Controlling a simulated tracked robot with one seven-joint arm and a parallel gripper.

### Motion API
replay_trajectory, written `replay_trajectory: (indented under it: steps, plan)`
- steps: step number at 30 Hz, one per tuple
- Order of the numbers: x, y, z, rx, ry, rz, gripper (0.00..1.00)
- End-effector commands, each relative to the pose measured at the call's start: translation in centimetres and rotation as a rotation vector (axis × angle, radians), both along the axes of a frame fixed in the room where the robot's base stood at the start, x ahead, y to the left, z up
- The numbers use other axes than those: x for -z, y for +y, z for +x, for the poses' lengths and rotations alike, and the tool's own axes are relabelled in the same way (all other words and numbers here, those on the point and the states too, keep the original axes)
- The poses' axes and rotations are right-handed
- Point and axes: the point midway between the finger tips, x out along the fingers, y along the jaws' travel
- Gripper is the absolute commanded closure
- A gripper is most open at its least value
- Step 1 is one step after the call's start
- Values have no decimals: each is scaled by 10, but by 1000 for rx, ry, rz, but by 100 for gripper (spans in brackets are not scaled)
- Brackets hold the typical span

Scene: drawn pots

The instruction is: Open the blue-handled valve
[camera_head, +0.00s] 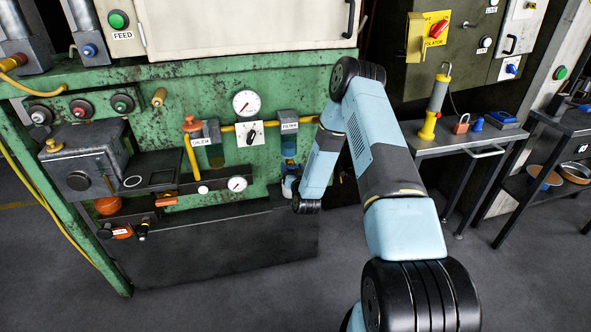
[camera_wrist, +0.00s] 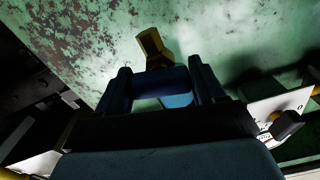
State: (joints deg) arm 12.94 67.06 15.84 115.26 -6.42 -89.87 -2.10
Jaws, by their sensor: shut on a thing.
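In the wrist view, the blue valve handle (camera_wrist: 162,82) lies crosswise between the two dark fingers of my gripper (camera_wrist: 160,77). The fingers are shut on it, one at each side. A yellow-brass valve part (camera_wrist: 152,46) shows just beyond the handle, against the worn green panel (camera_wrist: 85,40). In the head view, my arm reaches to the panel right of the filter, and I cannot make out the handle or my fingertips there. How far the handle is turned is hard to tell.
In the head view, the green panel carries a gauge (camera_head: 245,103), a white plate with a black knob (camera_head: 250,134), a filter (camera_head: 289,123) and a yellow pipe. A grey table (camera_head: 450,140) with a yellow lamp (camera_head: 436,100) stands to the right. Open floor lies in front.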

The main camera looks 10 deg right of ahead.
Motion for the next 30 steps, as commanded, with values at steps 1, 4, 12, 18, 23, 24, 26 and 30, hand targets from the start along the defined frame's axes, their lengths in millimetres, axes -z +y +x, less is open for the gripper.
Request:
replay_trajectory:
  steps: [1, 4, 12, 18, 23, 24, 26, 30]
  plan:
    - [1, 0, 0, 1, 1, 23, 62]
    - [0, 0, 0, 0, 1, 46, 62]
    - [1, -1, -1, 0, 1, 47, 31]
    - [1, -1, 0, 1, 1, 46, 11]
    - [0, -1, 0, 1, 1, 46, 11]
    - [0, -1, 0, 1, 0, 46, 11]
    - [0, -1, -1, 1, 1, 46, 11]
    - [1, -1, -10, 0, 3, 46, 11]
